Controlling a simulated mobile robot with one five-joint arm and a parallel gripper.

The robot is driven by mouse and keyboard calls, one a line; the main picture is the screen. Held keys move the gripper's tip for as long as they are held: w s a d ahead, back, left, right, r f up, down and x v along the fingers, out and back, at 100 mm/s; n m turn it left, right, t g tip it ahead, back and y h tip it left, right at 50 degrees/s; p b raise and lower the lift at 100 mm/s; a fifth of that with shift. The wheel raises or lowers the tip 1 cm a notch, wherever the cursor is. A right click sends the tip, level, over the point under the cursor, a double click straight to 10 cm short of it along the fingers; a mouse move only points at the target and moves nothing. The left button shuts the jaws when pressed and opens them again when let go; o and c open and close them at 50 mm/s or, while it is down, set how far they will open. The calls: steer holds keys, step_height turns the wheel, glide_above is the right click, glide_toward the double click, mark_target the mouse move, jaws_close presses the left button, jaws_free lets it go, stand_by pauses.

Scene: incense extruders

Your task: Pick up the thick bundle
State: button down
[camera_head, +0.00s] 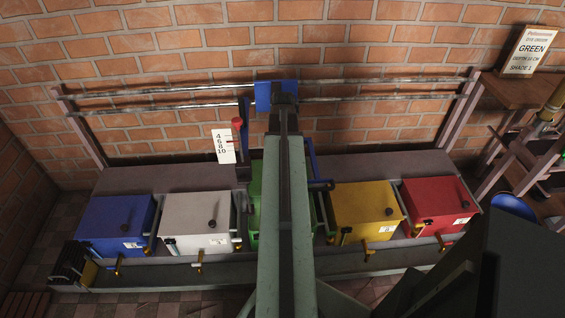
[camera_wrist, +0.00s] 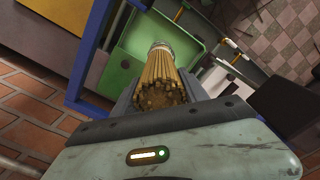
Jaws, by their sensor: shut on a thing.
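The thick bundle (camera_wrist: 161,75) shows in the wrist view as many tan sticks packed together, with their cut ends toward the camera and a pale band near the far end. My gripper (camera_wrist: 163,92) is shut on it, with dark jaws on both sides. In the head view my arm reaches up the middle of the picture, over the green box (camera_head: 255,205). I cannot make out the bundle there. Behind the bundle in the wrist view is a green surface (camera_wrist: 134,61) with a blue frame (camera_wrist: 93,55) at its left.
Blue (camera_head: 115,222), white (camera_head: 196,220), yellow (camera_head: 364,211) and red (camera_head: 437,203) boxes stand in a row before a brick wall. Metal rails (camera_head: 180,107) cross above. A small scale card (camera_head: 223,146) stands left of my arm. A sign reading GREEN (camera_head: 530,49) stands on a shelf (camera_head: 515,91) at right.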

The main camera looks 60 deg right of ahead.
step_height(320, 180, up, 38)
steer(key=p, duration=3.7)
steer(key=shift+r+p, duration=0.2)
steer(key=shift+p, duration=0.2)
steer(key=shift+f, duration=0.15)
steer(key=shift+f+b, duration=0.65)
steer(key=shift+b, duration=0.15)
